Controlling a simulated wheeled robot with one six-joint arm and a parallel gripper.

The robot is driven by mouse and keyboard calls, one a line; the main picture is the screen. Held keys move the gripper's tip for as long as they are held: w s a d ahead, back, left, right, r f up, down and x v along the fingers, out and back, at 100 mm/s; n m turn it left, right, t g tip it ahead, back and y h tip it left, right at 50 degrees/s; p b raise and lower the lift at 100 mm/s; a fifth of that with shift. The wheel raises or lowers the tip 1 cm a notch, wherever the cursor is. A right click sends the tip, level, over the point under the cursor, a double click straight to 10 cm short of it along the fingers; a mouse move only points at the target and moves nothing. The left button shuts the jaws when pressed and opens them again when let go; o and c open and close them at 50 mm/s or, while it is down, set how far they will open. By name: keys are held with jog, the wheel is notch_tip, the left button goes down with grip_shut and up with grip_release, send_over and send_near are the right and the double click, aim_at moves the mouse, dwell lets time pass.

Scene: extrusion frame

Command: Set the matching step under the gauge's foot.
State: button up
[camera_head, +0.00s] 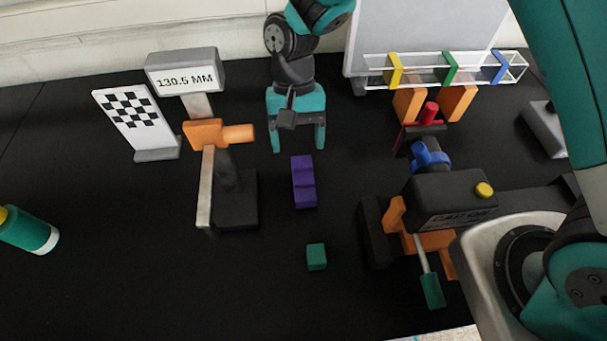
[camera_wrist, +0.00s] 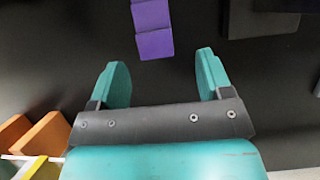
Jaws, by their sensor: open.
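The gauge stands left of centre in the head view, with a dark base (camera_head: 238,205), an upright pale scale (camera_head: 205,190), an orange slider (camera_head: 204,133) and a grey display (camera_head: 186,72) reading 130.5 MM. I cannot tell which part is its foot. A purple stepped block (camera_head: 304,182) lies on the black table right of the gauge; it also shows in the wrist view (camera_wrist: 152,30). A small green cube (camera_head: 316,256) sits nearer the front. My gripper (camera_head: 297,148) is open and empty, behind the purple block and apart from it; its jaws also show in the wrist view (camera_wrist: 163,65).
A checkered board (camera_head: 132,112) stands left of the gauge. A dark machine with orange and blue parts (camera_head: 450,200) stands at the right. A clear rack with coloured clips (camera_head: 447,70) is behind it. A green cylinder (camera_head: 25,230) lies far left. The front left table is clear.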

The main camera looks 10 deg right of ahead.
aim_at(302, 161)
jog(key=shift+d+p+x, duration=0.15)
jog(key=shift+p+x, duration=0.45)
jog(key=shift+x, duration=0.9)
jog(key=shift+d+p+x, duration=0.15)
jog(key=shift+p+x, duration=0.4)
jog(key=shift+x, duration=0.95)
jog(key=c, duration=1.1)
jog(key=shift+c, duration=0.2)
jog(key=shift+r, duration=0.1)
notch_tip(302, 161, up, 20)
jog(key=b, duration=0.2)
jog(key=shift+b, duration=0.4)
